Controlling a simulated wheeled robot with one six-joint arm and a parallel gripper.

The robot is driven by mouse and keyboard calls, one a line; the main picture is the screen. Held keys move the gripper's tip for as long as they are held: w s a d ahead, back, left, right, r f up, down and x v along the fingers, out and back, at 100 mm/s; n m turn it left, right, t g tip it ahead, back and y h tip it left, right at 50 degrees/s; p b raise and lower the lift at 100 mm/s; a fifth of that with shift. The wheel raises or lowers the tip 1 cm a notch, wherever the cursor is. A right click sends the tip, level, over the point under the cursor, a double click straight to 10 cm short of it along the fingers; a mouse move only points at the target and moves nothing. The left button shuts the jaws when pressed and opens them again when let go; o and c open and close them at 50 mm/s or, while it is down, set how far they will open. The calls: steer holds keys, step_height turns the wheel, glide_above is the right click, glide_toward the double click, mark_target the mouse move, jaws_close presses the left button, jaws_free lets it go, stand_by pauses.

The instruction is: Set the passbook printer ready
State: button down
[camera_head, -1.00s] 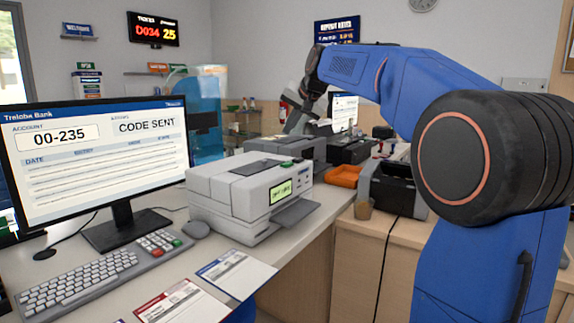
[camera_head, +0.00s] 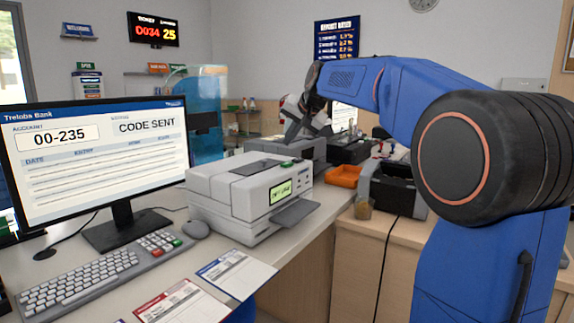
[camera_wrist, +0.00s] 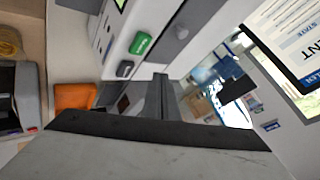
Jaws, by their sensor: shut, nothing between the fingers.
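The passbook printer (camera_head: 245,196) is a light grey box on the counter with a lit greenish display (camera_head: 280,192), its text too small to read, and a dark slot tray at its front. In the wrist view, a green button (camera_wrist: 141,43) and a dark grey button (camera_wrist: 125,69) show on its pale casing. My gripper (camera_head: 293,130) is shut and empty, beyond the printer in the head view, its tips hard to make out. A monitor (camera_head: 100,165) reads "CODE SENT" and account 00-235. A blue-headed sheet (camera_head: 237,273) and a red-headed sheet (camera_head: 182,303) lie in front.
A keyboard (camera_head: 85,272), keypad and mouse (camera_head: 195,229) lie left of the printer. An orange tray (camera_head: 344,176) and a dark machine (camera_head: 392,188) stand to its right. Other grey and black machines stand behind it. My arm crosses the right side.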

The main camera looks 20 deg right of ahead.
mark_target(289, 164)
steer(key=shift+f, duration=2.25)
steer(key=shift+f, duration=0.1)
stand_by(0.3)
steer(key=shift+f, duration=0.25)
steer(key=shift+f, duration=0.5)
stand_by(0.9)
steer(key=shift+r, duration=0.9)
steer(key=shift+r, duration=2.5)
